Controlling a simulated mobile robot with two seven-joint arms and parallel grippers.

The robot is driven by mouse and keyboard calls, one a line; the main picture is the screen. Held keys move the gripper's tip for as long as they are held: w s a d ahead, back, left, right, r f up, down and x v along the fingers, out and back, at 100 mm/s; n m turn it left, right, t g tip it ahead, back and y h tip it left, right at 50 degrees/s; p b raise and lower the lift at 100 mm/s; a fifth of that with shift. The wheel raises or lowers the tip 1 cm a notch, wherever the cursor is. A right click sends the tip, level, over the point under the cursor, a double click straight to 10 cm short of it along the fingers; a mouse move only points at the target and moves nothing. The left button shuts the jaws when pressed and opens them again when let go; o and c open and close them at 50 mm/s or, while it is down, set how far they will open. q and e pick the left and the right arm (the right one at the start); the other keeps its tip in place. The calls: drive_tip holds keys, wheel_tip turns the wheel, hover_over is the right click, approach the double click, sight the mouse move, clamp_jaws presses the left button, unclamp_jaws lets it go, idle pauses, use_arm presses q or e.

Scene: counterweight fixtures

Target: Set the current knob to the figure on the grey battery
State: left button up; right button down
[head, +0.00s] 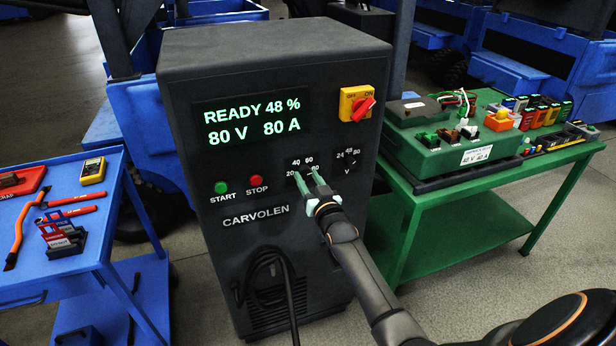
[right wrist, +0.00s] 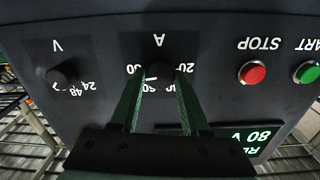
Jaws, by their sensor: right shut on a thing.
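The dark charger (head: 270,120) faces me; its display (head: 252,122) reads READY 48 %, 80 V, 80 A. My right gripper (head: 310,186) is at the current dial, whose figures are 20, 40, 60 and 80. In the right wrist view, its fingers (right wrist: 160,95) are shut on the dark current knob (right wrist: 160,70), mostly hidden between them. A white mark on the knob shows on the side of 60 and 80. The battery (head: 440,155) on the right looks green in its casing; its small white label (head: 476,155) seems to read 80 V 40 A. My left gripper is not in view.
The voltage knob (head: 345,166), red rotary switch (head: 362,104), green START button (head: 221,188) and red STOP button (head: 254,182) surround the dial. A green table (head: 450,235) stands right, a blue tool cart (head: 75,262) left. A black cable (head: 262,265) hangs at the front.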

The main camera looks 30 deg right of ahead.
drive_tip(key=shift+m, duration=1)
drive_tip(key=shift+c, duration=1.9)
unclamp_jaws()
drive_tip(key=v, duration=1.2)
drive_tip(key=shift+s+p, duration=0.3)
drive_tip(key=shift+f, duration=0.1)
drive_tip(key=s+a+f+n+g+y, duration=0.6)
drive_tip(key=s+a+f+n+g, duration=0.2)
drive_tip(key=s+a+f, duration=1.1)
drive_tip(key=s+f, duration=0.1)
drive_tip(key=s, duration=0.2)
drive_tip(key=shift+s+f+y, duration=0.2)
drive_tip(key=shift+f+y, duration=0.1)
drive_tip(key=shift+y, duration=0.1)
